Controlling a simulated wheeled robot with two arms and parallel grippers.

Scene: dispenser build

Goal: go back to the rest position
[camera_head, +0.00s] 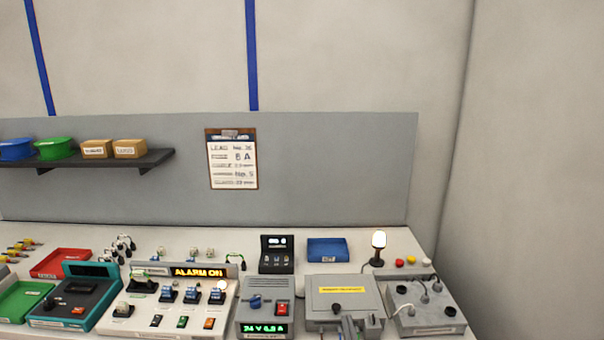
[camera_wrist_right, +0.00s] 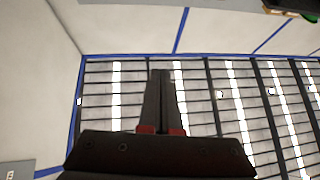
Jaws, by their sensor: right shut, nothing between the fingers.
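My right gripper (camera_wrist_right: 161,95) is shut and empty in the right wrist view, its two dark fingers together. Most of the right arm is out of the picture. My left gripper is not in view.
The bench (camera_head: 220,240) carries an alarm panel (camera_head: 184,309) reading "ALARM ON", a power supply (camera_head: 266,312), a blue tray (camera_head: 327,249), a lit lamp (camera_head: 379,243) and a grey socket box (camera_head: 425,308). A clipboard (camera_head: 231,160) hangs on the back panel.

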